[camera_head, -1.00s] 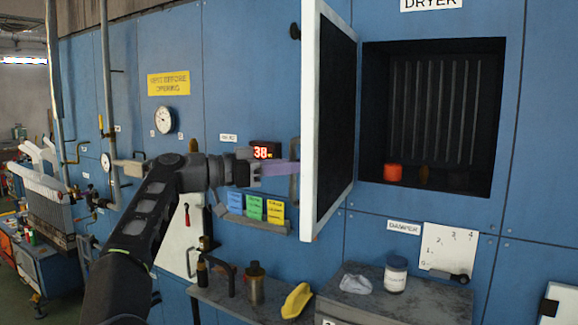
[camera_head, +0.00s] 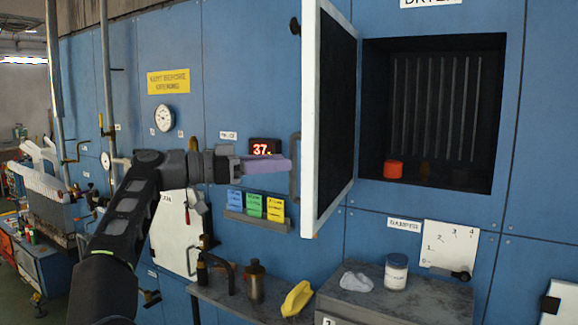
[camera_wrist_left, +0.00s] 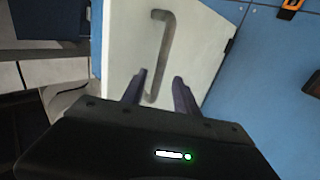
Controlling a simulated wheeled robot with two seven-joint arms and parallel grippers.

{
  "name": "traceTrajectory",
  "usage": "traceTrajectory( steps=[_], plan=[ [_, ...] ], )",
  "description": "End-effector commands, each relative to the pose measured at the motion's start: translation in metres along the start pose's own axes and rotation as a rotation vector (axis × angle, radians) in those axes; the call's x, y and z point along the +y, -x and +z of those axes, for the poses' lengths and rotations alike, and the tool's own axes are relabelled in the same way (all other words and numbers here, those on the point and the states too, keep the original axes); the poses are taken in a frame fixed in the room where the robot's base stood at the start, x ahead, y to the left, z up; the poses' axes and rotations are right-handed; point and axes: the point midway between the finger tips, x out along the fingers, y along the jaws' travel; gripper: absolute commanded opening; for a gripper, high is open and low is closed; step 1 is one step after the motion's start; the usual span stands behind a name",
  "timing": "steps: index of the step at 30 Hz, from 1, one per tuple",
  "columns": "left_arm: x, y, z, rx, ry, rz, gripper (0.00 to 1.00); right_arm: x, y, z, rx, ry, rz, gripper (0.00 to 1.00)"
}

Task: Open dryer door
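The dryer door (camera_head: 308,120) stands swung open to the left of the dark dryer opening (camera_head: 440,110). Its white outer face and grey bar handle (camera_head: 295,165) face my left arm. My left gripper (camera_head: 290,165) is just left of the handle, its purple fingers pointing at it. In the left wrist view the fingers (camera_wrist_left: 160,75) are apart, and the handle (camera_wrist_left: 165,50) on the white door face (camera_wrist_left: 205,45) runs down between them in the picture. I cannot tell whether they touch it. My right gripper is not in view.
An orange object (camera_head: 393,170) sits inside the dryer. Below, a grey bench holds a white jar (camera_head: 396,272) and a cloth (camera_head: 357,281). A card rack (camera_head: 256,219) is under the gripper.

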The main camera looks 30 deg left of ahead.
Motion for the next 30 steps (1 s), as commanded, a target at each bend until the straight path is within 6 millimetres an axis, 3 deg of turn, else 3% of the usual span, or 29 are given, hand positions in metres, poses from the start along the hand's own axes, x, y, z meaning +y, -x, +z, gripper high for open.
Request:
traceTrajectory(
  steps=[3, 9, 27, 30],
  plan=[
    [-0.001, 0.021, -0.001, 0.0, -0.001, -0.003, 0.36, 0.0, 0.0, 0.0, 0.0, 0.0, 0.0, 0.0],
    [0.0, 0.037, -0.001, 0.001, -0.001, 0.0, 0.36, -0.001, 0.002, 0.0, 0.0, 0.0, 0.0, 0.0],
    [0.001, 0.038, -0.001, 0.001, 0.011, 0.001, 0.36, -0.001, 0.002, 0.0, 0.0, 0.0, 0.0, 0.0],
    [-0.009, 0.038, -0.004, 0.016, 0.068, -0.038, 0.36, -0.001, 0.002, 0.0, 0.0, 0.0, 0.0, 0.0]
  ],
)
